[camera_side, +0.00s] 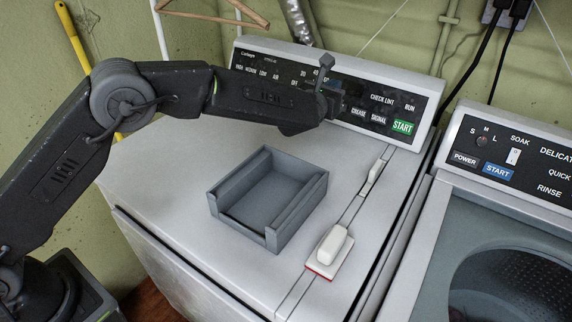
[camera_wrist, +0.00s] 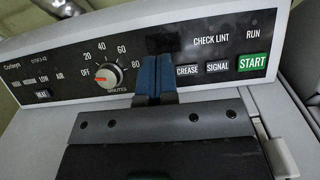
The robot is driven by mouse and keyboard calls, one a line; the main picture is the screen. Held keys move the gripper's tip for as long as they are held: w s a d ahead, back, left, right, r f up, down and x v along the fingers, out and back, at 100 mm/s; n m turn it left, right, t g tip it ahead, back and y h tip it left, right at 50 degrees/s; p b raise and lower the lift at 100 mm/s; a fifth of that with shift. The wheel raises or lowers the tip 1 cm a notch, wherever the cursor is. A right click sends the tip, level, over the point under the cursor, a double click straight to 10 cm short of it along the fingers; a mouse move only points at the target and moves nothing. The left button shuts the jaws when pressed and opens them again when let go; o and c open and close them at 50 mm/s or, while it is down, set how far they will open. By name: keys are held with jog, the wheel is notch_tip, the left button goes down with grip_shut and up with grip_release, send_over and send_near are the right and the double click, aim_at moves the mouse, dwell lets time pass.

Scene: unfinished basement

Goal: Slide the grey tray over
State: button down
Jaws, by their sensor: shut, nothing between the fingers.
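The grey tray (camera_side: 300,217) is a square, open-topped box with a gap in its front wall. It sits empty on the white dryer top, in the middle of the side view. My gripper (camera_side: 345,90) is up behind the tray and to its right, in front of the dryer's control panel, well clear of the tray. In the wrist view its blue fingers (camera_wrist: 158,66) are together in front of the panel, with nothing held. The tray does not show in the wrist view.
The dryer's control panel (camera_side: 392,112) stands close behind my gripper; its timer knob (camera_wrist: 108,75) shows in the wrist view. A white block on a red-edged base (camera_side: 331,246) lies right of the tray. A washer (camera_side: 510,205) stands further right. Dryer top left of the tray is clear.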

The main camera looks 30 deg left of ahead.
send_over(292, 159)
jog(key=s, duration=0.4)
jog(key=f, duration=1)
jog(key=shift+w, duration=0.75)
jog(key=w, duration=2)
jog(key=shift+w, duration=0.25)
jog(key=shift+s, duration=0.1)
jog(key=s, duration=1.3)
jog(key=shift+s, duration=0.35)
jog(key=c, duration=1.8)
grip_release()
